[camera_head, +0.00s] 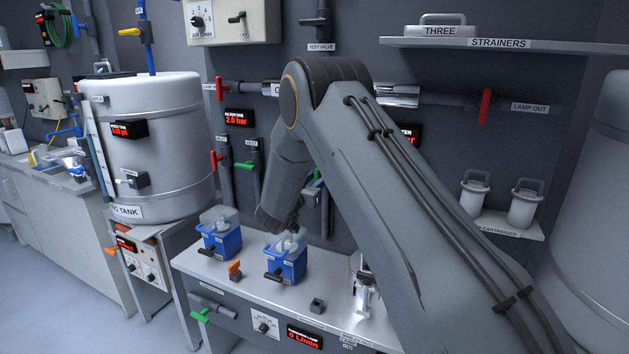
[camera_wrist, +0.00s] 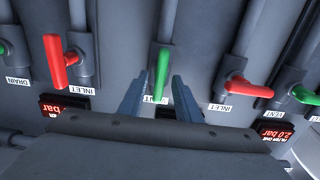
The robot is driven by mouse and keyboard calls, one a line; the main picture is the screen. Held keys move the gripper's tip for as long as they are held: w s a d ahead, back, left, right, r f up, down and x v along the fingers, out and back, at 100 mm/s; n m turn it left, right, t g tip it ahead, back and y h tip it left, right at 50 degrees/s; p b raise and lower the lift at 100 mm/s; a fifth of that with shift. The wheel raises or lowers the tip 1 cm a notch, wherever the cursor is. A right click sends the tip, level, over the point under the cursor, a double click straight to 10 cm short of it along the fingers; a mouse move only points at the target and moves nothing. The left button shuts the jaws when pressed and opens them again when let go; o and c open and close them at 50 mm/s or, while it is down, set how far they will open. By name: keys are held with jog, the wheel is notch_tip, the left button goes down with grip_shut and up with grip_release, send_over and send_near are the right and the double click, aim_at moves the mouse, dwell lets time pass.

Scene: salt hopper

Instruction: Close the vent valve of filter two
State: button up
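The filter two vent valve's green handle (camera_wrist: 162,75) is near the middle of the wrist view, roughly in line with its grey pipe. The label below it is partly hidden by a finger. My gripper (camera_wrist: 160,78) is open, with one finger on each side of the handle and gaps visible; I cannot tell how far its tips are from the wall. In the head view, a small part of a green handle (camera_head: 318,174) shows beside my arm, which hides most of that area.
In the wrist view, a crosswise red inlet handle (camera_wrist: 247,88) is to the right and another red inlet handle (camera_wrist: 55,62) to the left. Further green handles stand at both edges. Blue filter units (camera_head: 219,240) stand on the bench below.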

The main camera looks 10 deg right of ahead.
grip_shut()
jog(key=shift+m+b, duration=0.3)
jog(key=m+b, duration=0.2)
jog(key=shift+f+m+b, duration=0.1)
jog(key=shift+m+b, duration=0.2)
jog(key=shift+b, duration=0.05)
jog(key=m+b, duration=0.4)
jog(key=b, duration=0.1)
jog(key=m+b, duration=1)
jog(key=shift+s+d+f, duration=0.25)
jog(key=shift+f, duration=0.05)
jog(key=shift+b, duration=0.4)
